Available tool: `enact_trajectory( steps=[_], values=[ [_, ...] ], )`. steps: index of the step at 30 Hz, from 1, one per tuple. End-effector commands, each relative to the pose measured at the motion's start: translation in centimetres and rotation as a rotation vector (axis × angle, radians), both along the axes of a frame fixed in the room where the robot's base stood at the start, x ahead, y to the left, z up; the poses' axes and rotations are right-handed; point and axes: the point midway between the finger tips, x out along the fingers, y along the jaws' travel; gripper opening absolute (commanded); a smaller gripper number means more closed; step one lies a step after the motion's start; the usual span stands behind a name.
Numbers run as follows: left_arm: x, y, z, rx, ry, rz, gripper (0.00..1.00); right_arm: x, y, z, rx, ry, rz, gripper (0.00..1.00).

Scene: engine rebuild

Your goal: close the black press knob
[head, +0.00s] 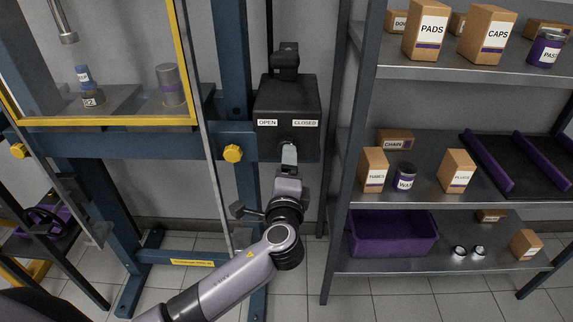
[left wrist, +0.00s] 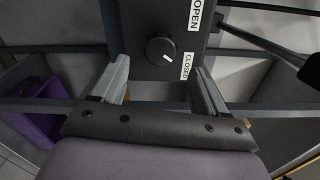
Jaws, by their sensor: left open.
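The black press knob (left wrist: 160,50) is a round dial on the front of a black box (head: 287,108), with a short white mark slanting to the lower right in the left wrist view, roughly toward the CLOSED label (left wrist: 187,66). The OPEN label (left wrist: 194,15) sits above it there. In the head view the knob is mostly hidden behind my left gripper (head: 289,155). In the left wrist view my left gripper (left wrist: 162,75) is open, its fingers apart with the knob ahead, between and beyond the tips. Nothing is between the fingers. My right gripper is out of view.
The box is mounted on a blue press frame (head: 150,146) with a yellow-edged guard (head: 110,122) at left. A grey shelf (head: 440,198) with boxes, cans and a purple bin (head: 392,238) stands close at right.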

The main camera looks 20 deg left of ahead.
Motion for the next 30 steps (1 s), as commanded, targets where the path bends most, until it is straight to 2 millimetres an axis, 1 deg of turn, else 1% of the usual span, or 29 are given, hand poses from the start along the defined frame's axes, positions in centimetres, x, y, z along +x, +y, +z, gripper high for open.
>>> enact_trajectory(
  steps=[9,11,14,16,17,18,20,21,23,24,26,27,29,30],
  values=[
    [0.0,0.0,0.0,0.000,0.001,-0.001,0.74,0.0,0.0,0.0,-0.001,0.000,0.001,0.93],
    [-0.1,0.0,-0.3,-0.009,0.007,-0.003,0.74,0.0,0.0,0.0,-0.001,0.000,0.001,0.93],
    [-0.8,0.1,-2.1,-0.070,0.050,-0.019,0.74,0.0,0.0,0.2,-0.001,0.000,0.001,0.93],
    [-2.1,0.2,-4.4,-0.160,0.107,-0.036,0.74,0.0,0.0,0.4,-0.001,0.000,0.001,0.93],
    [-2.8,0.2,-5.6,-0.209,0.138,-0.044,0.74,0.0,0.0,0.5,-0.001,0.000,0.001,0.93],
    [-3.9,0.3,-7.3,-0.287,0.179,-0.053,0.74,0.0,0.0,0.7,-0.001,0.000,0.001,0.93],
    [-5.8,0.4,-9.9,-0.416,0.241,-0.065,0.74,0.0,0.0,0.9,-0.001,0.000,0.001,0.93],
    [-7.2,0.4,-11.4,-0.505,0.279,-0.067,0.74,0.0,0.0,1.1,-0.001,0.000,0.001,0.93],
    [-9.4,0.5,-13.4,-0.637,0.327,-0.066,0.74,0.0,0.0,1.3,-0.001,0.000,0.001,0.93],
    [-11.0,0.6,-14.6,-0.727,0.356,-0.059,0.74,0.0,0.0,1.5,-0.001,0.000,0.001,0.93],
    [-13.3,0.7,-16.1,-0.861,0.391,-0.045,0.74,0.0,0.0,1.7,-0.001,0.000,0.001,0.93],
    [-14.8,0.8,-16.9,-0.950,0.410,-0.030,0.74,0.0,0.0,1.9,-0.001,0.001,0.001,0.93],
    [-17.1,1.1,-17.9,-1.081,0.430,-0.004,0.74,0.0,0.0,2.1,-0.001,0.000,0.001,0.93],
    [-18.7,1.4,-18.4,-1.164,0.438,0.017,0.74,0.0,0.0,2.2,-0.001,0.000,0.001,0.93]
  ],
)
